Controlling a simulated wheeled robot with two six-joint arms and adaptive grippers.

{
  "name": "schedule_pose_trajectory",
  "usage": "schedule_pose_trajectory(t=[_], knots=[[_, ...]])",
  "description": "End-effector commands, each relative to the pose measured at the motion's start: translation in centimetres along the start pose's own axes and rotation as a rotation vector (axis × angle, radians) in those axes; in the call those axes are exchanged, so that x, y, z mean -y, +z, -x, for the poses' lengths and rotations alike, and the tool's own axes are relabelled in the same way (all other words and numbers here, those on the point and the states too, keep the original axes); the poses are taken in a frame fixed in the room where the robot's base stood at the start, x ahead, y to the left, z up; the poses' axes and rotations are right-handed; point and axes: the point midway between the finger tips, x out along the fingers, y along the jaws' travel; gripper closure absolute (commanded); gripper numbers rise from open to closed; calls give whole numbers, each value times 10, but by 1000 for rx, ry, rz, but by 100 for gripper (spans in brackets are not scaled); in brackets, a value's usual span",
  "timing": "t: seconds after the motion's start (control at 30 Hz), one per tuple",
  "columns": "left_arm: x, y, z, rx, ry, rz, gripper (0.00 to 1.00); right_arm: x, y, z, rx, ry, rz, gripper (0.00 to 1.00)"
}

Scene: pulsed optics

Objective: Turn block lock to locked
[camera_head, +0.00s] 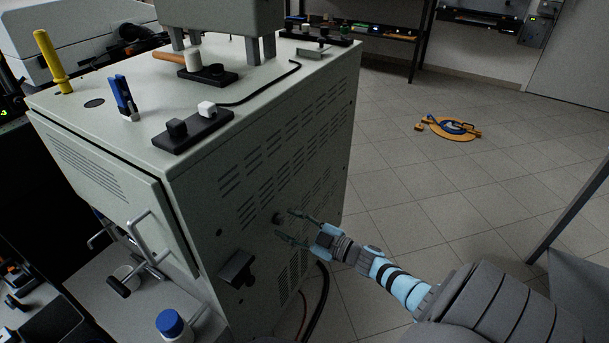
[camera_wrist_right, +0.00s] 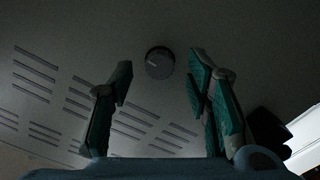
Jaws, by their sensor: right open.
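The block lock looks to be the small round dark knob (camera_head: 278,218) on the vented side panel of the grey cabinet (camera_head: 300,150). In the right wrist view the knob (camera_wrist_right: 159,62) is a round disc with a pale mark on its face, ahead of and between the fingertips. My right gripper (camera_head: 284,226) is open and empty, its two fingers pointing at the panel close to the knob. The gripper's green-padded fingers (camera_wrist_right: 160,85) stand apart on either side, and I see no contact with the knob. My left gripper is not in view.
A dark block (camera_head: 237,268) sticks out from the panel, left of and below the knob. Cables (camera_head: 318,300) hang by the cabinet's lower edge. A yellow-orange round item (camera_head: 452,129) lies on the tiled floor, which is mostly clear at right.

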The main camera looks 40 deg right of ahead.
Motion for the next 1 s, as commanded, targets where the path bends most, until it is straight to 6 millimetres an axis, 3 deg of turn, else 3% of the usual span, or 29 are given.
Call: schedule_pose_trajectory(t=[0.2, 0.4, 1.0], knots=[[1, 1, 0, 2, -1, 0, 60, 2, 0, 60, 3, -8, 1, 55], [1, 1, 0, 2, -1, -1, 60, 2, 0, 98, 0, -4, -1, 55], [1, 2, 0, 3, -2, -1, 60, 1, 0, 103, 0, -2, 2, 55]])
